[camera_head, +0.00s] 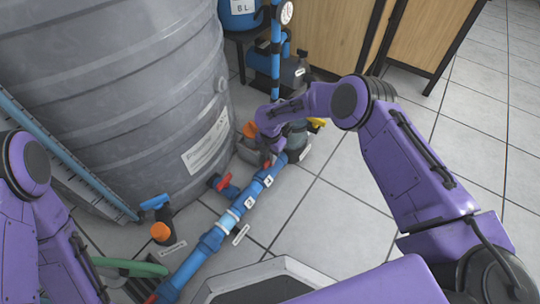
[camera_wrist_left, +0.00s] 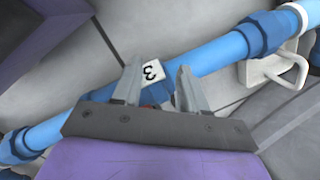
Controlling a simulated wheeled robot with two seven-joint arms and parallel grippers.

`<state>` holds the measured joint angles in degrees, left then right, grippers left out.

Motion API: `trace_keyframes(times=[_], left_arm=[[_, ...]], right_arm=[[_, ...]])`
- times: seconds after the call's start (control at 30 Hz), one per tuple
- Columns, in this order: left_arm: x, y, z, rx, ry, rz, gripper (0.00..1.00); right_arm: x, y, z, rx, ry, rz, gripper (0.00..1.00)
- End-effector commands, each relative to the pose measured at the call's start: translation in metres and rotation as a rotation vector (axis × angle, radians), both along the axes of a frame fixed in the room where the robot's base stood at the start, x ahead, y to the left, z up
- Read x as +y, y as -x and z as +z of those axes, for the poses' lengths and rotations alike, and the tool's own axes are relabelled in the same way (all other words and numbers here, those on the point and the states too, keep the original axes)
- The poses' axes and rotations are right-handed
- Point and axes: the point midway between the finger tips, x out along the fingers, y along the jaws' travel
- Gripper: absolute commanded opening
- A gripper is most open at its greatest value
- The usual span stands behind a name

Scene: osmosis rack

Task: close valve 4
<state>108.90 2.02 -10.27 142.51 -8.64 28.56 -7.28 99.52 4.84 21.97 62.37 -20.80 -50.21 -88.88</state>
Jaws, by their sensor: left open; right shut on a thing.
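A blue pipe (camera_head: 235,212) runs along the floor beside the grey tank, with small white number labels on it. My right gripper (camera_head: 268,155) reaches down to the far end of this pipe and is shut on a small red valve handle (camera_head: 267,163), mostly hidden by the gripper. Which handle belongs to valve 4 cannot be read. Another red valve handle (camera_head: 223,181) sits left of the pipe, apart from the gripper. In the left wrist view, my left gripper (camera_wrist_left: 156,75) is open before the pipe (camera_wrist_left: 215,58), near a label 3 (camera_wrist_left: 153,71); a bit of red shows between its fingers.
The large grey tank (camera_head: 110,90) fills the left. A blue-handled valve (camera_head: 155,202) with an orange knob (camera_head: 161,231) stands at its foot. A pump (camera_head: 280,72) and a wooden cabinet (camera_head: 335,35) stand behind. Tiled floor (camera_head: 330,215) is clear to the right.

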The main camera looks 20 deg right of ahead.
Motion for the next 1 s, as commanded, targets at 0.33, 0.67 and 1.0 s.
trace_keyframes(times=[0.33,0.67,1.0], left_arm=[[-0.008,0.009,0.012,0.050,0.024,0.008,0.43],[-0.018,0.022,0.028,0.123,0.058,0.015,0.43],[-0.022,0.019,0.031,0.099,0.055,0.040,0.43]], right_arm=[[0.000,0.001,0.001,0.002,0.001,-0.163,0.00],[0.001,0.001,0.001,0.002,0.001,-0.466,0.00],[0.001,0.002,0.000,0.005,0.003,-0.789,0.00]])
